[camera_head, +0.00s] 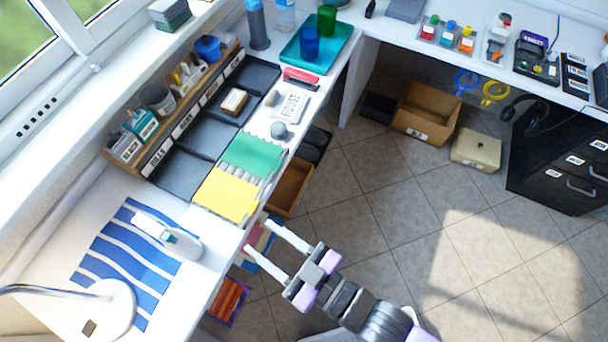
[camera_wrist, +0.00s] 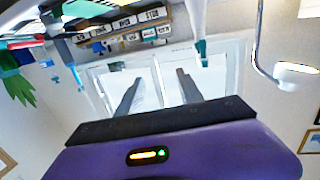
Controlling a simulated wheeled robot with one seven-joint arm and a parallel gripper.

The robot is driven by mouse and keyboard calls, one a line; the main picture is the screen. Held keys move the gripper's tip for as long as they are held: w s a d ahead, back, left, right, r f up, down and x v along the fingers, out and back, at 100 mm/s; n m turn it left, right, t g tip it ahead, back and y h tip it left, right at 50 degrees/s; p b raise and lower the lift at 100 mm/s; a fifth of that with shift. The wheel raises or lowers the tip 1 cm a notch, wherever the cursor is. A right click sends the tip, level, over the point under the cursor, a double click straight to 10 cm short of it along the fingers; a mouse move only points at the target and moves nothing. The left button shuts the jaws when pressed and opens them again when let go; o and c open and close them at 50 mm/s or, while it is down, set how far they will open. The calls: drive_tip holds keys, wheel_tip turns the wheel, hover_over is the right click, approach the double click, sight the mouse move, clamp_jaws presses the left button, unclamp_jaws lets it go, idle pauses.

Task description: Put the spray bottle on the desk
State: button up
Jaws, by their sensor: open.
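A white spray bottle with a teal nozzle (camera_head: 170,237) is on the white desk (camera_head: 210,263), over the edge of a blue-and-white striped mat. The gripper and bottle are apart.
A white lamp (camera_head: 115,305) stands on the desk's near left. Black trays (camera_head: 180,172), yellow (camera_head: 225,194) and green (camera_head: 253,153) sheets, and a teal tray (camera_head: 335,52) with cups fill the desk farther back. Cardboard boxes (camera_head: 428,110) sit under the back counter. Floor at right is clear.

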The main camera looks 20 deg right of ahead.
drive_tip(key=s+d+r+m+h, duration=0.2)
drive_tip(key=s+d+h, duration=0.1)
drive_tip(key=d, duration=0.4)
drive_tip(key=s+d+r+m+h, duration=0.3)
drive_tip(key=s+d+h, duration=0.1)
drive_tip(key=s+d, duration=0.2)
drive_tip(key=s+d+r+m+t+h, duration=0.1)
drive_tip(key=s+d+r+m+h, duration=0.1)
drive_tip(key=s+d, duration=0.3)
drive_tip(key=d+h, duration=0.1)
drive_tip(key=d, duration=0.2)
drive_tip(key=shift+s+d+r+m+h, duration=0.2)
drive_tip(key=shift+d+m+h, duration=0.1)
drive_tip(key=shift+d+m, duration=0.1)
